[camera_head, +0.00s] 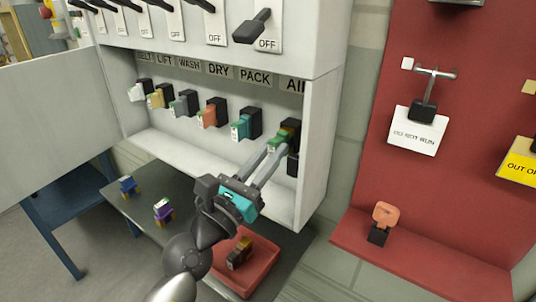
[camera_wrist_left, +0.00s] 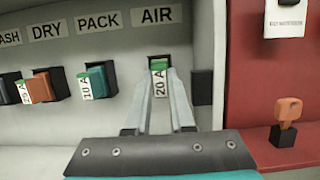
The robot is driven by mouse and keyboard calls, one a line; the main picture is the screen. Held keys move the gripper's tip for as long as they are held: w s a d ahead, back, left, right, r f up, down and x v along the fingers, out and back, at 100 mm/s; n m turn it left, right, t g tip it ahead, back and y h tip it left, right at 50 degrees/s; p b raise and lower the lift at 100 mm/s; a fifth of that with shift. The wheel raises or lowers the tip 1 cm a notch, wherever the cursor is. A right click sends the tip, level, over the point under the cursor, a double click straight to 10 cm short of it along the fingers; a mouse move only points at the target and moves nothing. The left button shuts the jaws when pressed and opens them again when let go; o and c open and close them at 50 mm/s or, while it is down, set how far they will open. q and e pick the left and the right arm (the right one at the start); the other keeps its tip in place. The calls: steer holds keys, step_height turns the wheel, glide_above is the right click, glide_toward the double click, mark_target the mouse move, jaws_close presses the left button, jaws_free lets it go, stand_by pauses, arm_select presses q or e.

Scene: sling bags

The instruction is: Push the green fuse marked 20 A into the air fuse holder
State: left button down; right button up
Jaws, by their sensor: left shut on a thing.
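The green fuse marked 20 A (camera_wrist_left: 159,82) is between the fingers of my left gripper (camera_wrist_left: 163,76), at the mouth of the black air fuse holder (camera_wrist_left: 160,61) under the AIR label. In the head view my left gripper (camera_head: 279,150) reaches into the cabinet, shut on the green fuse (camera_head: 273,146) at the air holder (camera_head: 293,124). The fuse's inner end is hidden, so I cannot tell how deep it sits. My right gripper is not in view.
Other holders with fuses, such as the teal one (camera_head: 241,127) under PACK, stand left of the air holder. The cabinet's right wall (camera_head: 318,150) is close to my gripper. A red tray (camera_head: 265,262) with a brown fuse (camera_head: 239,254) lies below.

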arm_select(q)
steer(key=shift+w+d, duration=0.35)
steer(key=shift+w, duration=0.2)
steer(key=shift+w+d, duration=0.1)
steer(key=shift+w, duration=0.05)
steer(key=c, duration=0.7)
jaws_free()
steer(key=shift+s+a+f, duration=0.2)
steer(key=shift+s+a, duration=0.1)
steer(key=shift+s, duration=0.15)
steer(key=b+v, duration=0.4)
steer(key=v, duration=1)
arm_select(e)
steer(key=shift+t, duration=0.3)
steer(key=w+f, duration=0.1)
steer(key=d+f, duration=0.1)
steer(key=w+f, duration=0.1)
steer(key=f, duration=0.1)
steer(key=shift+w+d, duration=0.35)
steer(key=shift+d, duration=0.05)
